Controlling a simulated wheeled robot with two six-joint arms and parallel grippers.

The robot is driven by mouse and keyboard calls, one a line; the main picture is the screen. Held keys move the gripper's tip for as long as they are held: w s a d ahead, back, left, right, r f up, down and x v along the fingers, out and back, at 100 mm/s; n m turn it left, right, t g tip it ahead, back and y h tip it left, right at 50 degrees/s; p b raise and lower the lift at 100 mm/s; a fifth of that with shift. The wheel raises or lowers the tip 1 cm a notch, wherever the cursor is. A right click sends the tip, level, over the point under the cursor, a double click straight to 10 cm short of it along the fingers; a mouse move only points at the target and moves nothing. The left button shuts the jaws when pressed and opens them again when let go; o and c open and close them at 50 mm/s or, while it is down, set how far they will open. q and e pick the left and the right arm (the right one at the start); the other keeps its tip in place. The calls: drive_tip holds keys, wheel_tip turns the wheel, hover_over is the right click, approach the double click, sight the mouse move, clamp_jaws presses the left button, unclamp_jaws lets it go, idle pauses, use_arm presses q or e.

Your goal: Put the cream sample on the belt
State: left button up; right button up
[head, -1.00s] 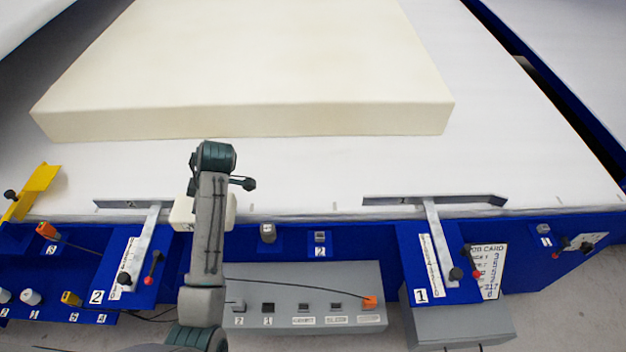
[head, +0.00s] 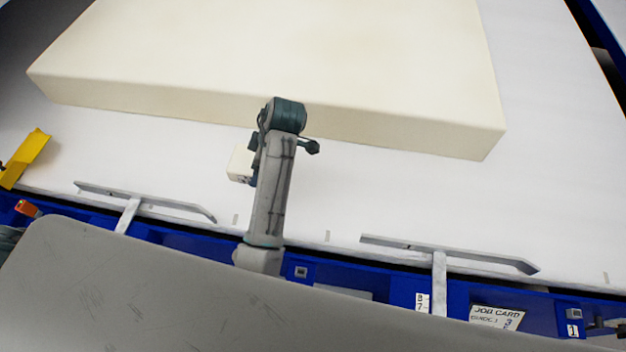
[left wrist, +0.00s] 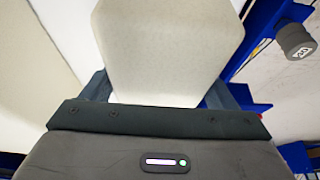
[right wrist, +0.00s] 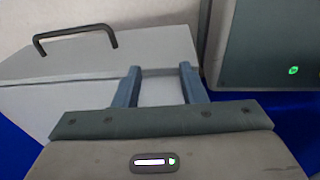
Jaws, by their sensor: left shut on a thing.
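The cream sample (head: 240,163) is a small block, partly hidden by my left arm in the head view. It shows large between the fingers in the left wrist view (left wrist: 165,50). My left gripper (left wrist: 160,88) is shut on it. In the head view the sample appears over the white belt (head: 330,190), in front of the large cream foam block (head: 300,55); whether it touches the belt I cannot tell. My right gripper (right wrist: 160,75) is open with nothing between its fingers, away from the belt.
Two metal guide bars (head: 140,200) (head: 450,252) lie along the belt's front edge. A yellow bracket (head: 25,158) stands at the left. Bare belt lies between foam block and guides. A grey box with a black handle (right wrist: 75,40) is ahead of my right gripper.

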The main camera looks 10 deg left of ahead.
use_arm(q)
drive_tip(key=shift+s+a, duration=0.1)
drive_tip(key=shift+s, duration=0.15)
drive_tip(key=f, duration=0.1)
drive_tip(key=s+f+p, duration=0.1)
drive_tip(key=f, duration=0.1)
drive_tip(key=shift+a+f, duration=0.1)
drive_tip(key=shift+f, duration=0.2)
drive_tip(key=f, duration=0.1)
drive_tip(key=f+p, duration=0.1)
drive_tip(key=f, duration=0.3)
drive_tip(key=shift+w+f+p, duration=0.2)
drive_tip(key=shift+w+p, duration=0.05)
drive_tip(key=shift+p, duration=0.05)
drive_tip(key=shift+f, duration=0.35)
drive_tip(key=o, duration=1)
drive_tip(key=shift+c, duration=0.2)
use_arm(e)
drive_tip(key=s+r, duration=0.2)
drive_tip(key=shift+a+r, duration=0.1)
drive_tip(key=shift+r, duration=0.3)
